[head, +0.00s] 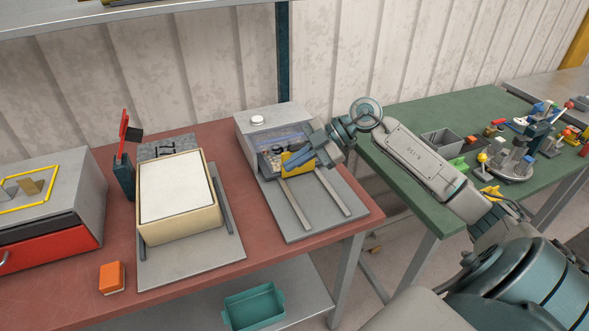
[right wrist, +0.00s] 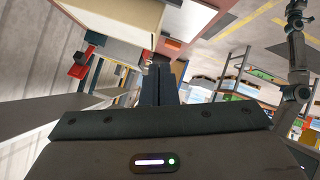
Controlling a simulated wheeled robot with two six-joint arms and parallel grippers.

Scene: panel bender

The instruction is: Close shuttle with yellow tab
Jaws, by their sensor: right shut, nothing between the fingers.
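The shuttle (head: 266,163) is a dark tray with small parts in it. It sticks partway out of the front of a grey box (head: 262,122), above two light rails on a grey base plate. Its yellow tab (head: 297,157) is on the front, partly covered by my right gripper (head: 294,163). The right gripper is shut and empty, with its fingers at or right by the tab; I cannot tell whether they touch. Its closed fingers also show in the right wrist view (right wrist: 160,84). My left gripper is not in view.
A cream-framed box with a white top (head: 178,190) and a red-handled lever (head: 123,140) stand to the left. An orange block (head: 112,278) lies near the front edge. A green table (head: 425,205) with bins and parts stands right. The rails' front ends are clear.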

